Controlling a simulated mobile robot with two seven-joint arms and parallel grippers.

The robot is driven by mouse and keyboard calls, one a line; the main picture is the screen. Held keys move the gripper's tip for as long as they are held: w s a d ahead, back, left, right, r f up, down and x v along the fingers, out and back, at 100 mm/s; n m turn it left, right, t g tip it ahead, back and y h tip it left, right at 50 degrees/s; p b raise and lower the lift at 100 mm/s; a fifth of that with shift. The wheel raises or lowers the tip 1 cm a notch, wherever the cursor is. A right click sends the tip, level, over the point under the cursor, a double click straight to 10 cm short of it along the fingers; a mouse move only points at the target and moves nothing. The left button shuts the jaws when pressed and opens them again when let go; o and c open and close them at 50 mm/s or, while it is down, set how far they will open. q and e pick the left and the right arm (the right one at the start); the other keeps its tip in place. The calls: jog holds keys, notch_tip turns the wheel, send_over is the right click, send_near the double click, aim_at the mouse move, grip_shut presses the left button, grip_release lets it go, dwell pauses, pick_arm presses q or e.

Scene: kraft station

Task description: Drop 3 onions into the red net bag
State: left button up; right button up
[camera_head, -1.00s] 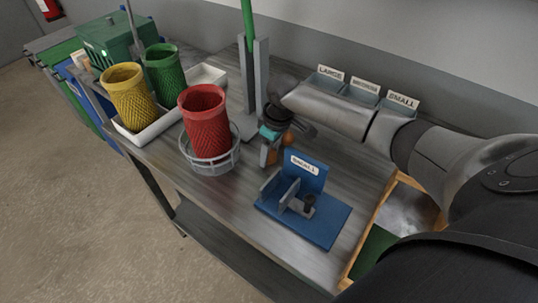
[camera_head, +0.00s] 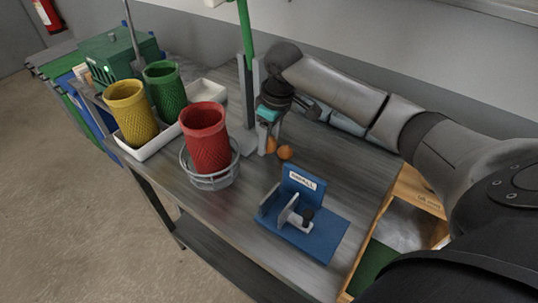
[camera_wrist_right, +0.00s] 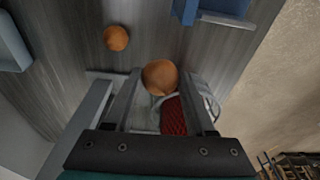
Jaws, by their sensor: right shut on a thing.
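My right gripper (camera_head: 267,146) is shut on an orange-brown onion (camera_wrist_right: 160,77), which shows between its fingertips in the right wrist view. In the head view the gripper points down, to the right of the red net bag (camera_head: 205,140) and apart from it. The bag stands upright in a grey round holder (camera_head: 213,182), its mouth open upward; I cannot see its bottom inside. A second onion (camera_head: 285,152) lies on the table near the gripper; it also shows in the right wrist view (camera_wrist_right: 116,38). My left gripper is out of view.
A blue fixture labelled SMALL (camera_head: 322,236) sits at the table's front right. Yellow (camera_head: 130,112) and green (camera_head: 165,90) net bags stand in a white tray left of the red bag. A grey post (camera_head: 246,105) rises behind the red bag. My arm mostly hides the back bins.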

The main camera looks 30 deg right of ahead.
notch_tip(320, 180, up, 10)
jog(key=shift+f+p, duration=0.2)
jog(key=shift+p, duration=0.25)
jog(key=shift+a, duration=0.1)
